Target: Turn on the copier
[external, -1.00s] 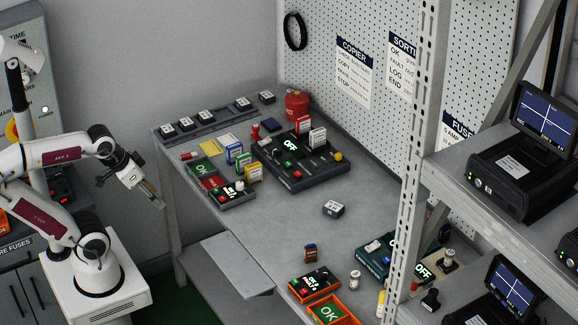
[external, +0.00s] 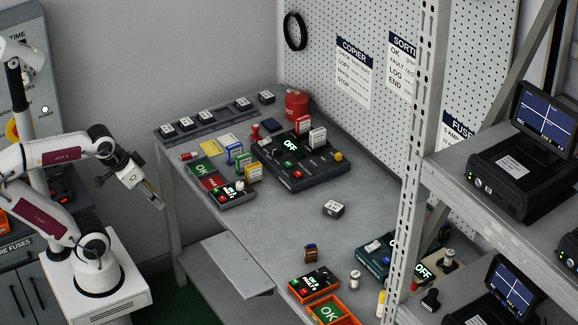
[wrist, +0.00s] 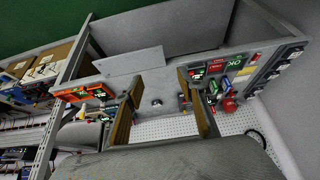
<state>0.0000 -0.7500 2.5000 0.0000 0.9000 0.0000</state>
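A dark grey console (external: 312,181) stands on the bench below a sign headed COPIER (external: 354,72). Its display (external: 291,146) reads OFF. A green button (external: 289,163), a red button (external: 298,174) and a yellow knob (external: 338,156) are on its top, and red and white upright cards stand at its back. I take it for the copier, though no label on it is readable. My gripper (external: 155,201) hangs in the air left of the bench, apart from everything. In the wrist view my gripper (wrist: 158,85) has its two fingers wide apart with nothing between them.
A teal console (external: 372,262), also reading OFF, stands nearer the shelf post (external: 412,150). A small OK/fault box (external: 232,195), an orange-edged box (external: 314,284), a red canister (external: 297,105) and a loose block (external: 333,209) are on the bench. The bench middle is mostly clear.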

